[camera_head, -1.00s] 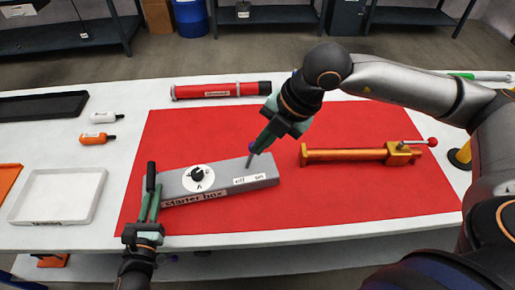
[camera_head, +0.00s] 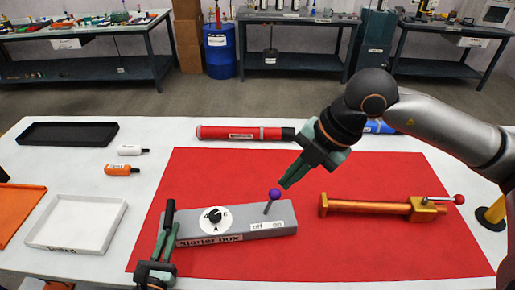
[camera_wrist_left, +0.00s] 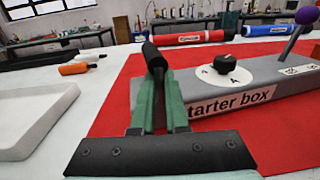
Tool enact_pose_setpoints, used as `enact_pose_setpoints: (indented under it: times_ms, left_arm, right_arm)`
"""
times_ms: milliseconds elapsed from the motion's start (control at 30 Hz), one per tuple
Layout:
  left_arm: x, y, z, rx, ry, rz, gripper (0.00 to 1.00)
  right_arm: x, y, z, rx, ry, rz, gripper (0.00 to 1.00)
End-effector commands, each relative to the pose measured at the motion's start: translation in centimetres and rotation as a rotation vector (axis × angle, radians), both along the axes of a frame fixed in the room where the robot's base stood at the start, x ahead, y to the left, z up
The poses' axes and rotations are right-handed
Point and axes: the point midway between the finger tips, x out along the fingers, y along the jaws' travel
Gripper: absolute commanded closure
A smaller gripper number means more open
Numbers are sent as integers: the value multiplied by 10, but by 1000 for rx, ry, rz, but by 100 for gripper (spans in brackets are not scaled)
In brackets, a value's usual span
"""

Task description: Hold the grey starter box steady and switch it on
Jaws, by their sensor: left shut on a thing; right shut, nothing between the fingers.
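The grey starter box (camera_head: 240,216) lies on the red mat, with a dial (camera_head: 213,219), "off" and "on" labels and a lever with a purple knob (camera_head: 275,195). The lever leans to the right, towards the "on" side. My left gripper (camera_head: 166,232) is shut at the box's left end around a black-topped upright grip, also seen in the left wrist view (camera_wrist_left: 152,60). The fingers hide most of that grip. My right gripper (camera_head: 285,183) is shut and empty, its tips just above and right of the purple knob. I cannot tell whether they touch.
An orange bar with a red-knobbed handle (camera_head: 385,206) lies right of the box. A red tube (camera_head: 240,133) lies behind the mat. A white tray (camera_head: 112,225), black tray (camera_head: 68,133) and two small bottles (camera_head: 122,170) are on the left. The mat's front is clear.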

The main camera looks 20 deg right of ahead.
Motion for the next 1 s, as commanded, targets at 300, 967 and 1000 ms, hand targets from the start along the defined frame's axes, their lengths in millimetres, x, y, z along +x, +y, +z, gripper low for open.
enact_pose_setpoints:
  times_ms: [300,967,1000]
  left_arm:
    - [0,0,0,0,0,0,100]
    - [0,0,0,0,0,0,100]
    - [0,0,0,0,0,0,100]
  right_arm:
    - [41,-18,-16,327,308,-258,100]
    - [68,-2,-60,555,491,-421,100]
    - [68,5,-66,555,490,-420,100]
